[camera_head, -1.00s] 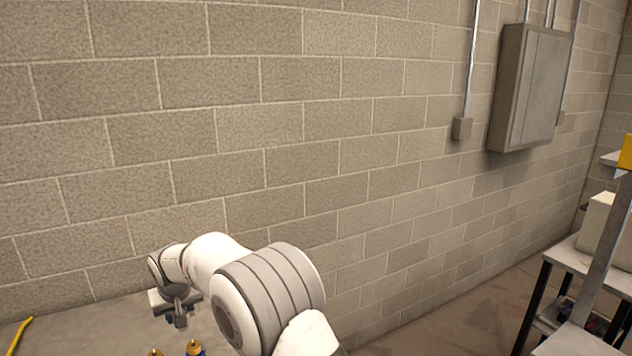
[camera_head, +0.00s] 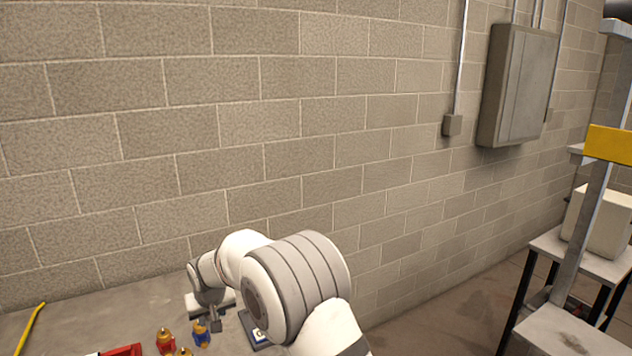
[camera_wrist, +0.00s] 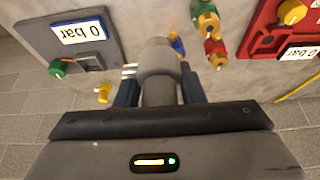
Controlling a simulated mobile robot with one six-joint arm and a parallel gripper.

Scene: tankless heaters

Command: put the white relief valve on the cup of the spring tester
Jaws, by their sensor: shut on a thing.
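In the wrist view my gripper (camera_wrist: 158,92) is shut on a pale grey, rounded piece (camera_wrist: 158,58), which looks like the white relief valve. Its lower end is hidden by its own body. In the head view my gripper (camera_head: 214,322) is low over the bench, and what it holds is not clear there. A grey device with a "0 bar" display (camera_wrist: 82,31) and a red device with a "0 bar" display (camera_wrist: 263,35) stand on either side in the wrist view. I cannot tell which, if either, is the spring tester; no cup is clearly visible.
On the bench (camera_head: 80,318) are a blue-and-gold valve (camera_head: 201,334) and a red-and-gold valve (camera_head: 165,341), close to my gripper. A yellow rod (camera_head: 30,328) lies at the left. A block wall stands behind. A metal stand (camera_head: 578,255) is at the right.

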